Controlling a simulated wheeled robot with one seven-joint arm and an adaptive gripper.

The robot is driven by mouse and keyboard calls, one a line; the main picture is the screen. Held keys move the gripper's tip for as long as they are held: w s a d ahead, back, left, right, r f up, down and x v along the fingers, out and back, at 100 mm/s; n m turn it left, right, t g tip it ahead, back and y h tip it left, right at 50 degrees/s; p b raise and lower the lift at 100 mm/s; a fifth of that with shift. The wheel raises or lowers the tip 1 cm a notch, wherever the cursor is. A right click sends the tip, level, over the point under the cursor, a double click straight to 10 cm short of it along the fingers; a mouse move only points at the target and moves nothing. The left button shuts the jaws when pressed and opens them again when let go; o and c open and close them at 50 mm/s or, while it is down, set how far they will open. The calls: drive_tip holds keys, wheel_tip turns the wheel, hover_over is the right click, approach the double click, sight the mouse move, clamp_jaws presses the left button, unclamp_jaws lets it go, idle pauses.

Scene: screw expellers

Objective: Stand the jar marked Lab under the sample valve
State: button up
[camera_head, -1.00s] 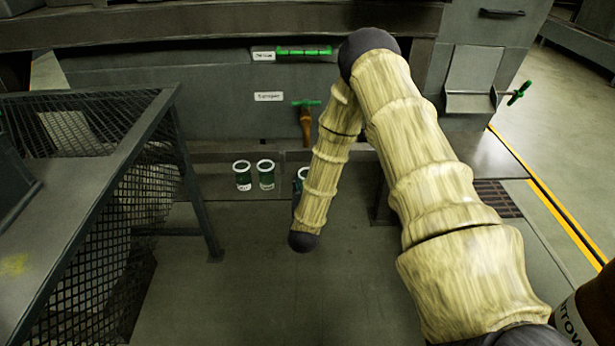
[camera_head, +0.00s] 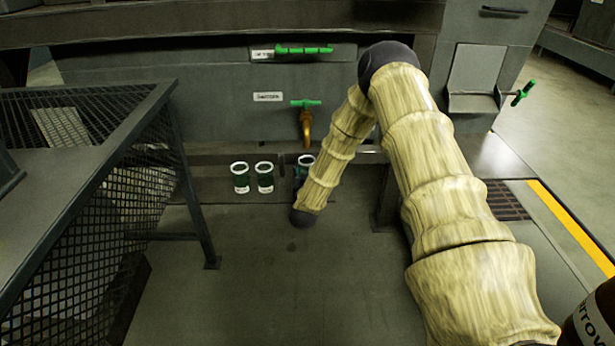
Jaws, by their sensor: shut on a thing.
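A brass valve (camera_head: 306,130) with a green handle (camera_head: 306,103) hangs from the machine front, beside a white label too blurred to read. A green jar (camera_head: 306,161) with a white rim is just below the valve's outlet, partly hidden by my arm. I cannot tell whether it touches the floor plate. Two similar jars, a left one (camera_head: 240,178) and a middle one (camera_head: 265,178), stand upright to its left. Their labels are too small to read. My gripper (camera_head: 297,186) is mostly hidden behind my wrist, shut at the partly hidden jar.
A mesh-sided metal stand (camera_head: 125,115) fills the left. Another green handle (camera_head: 303,50) is higher on the machine. A small ledge with a green tap (camera_head: 521,93) is at the right. The floor in front of the jars is clear.

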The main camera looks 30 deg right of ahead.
drive_tip(key=shift+f, duration=0.75)
drive_tip(key=shift+f, duration=0.1)
drive_tip(key=o, duration=1)
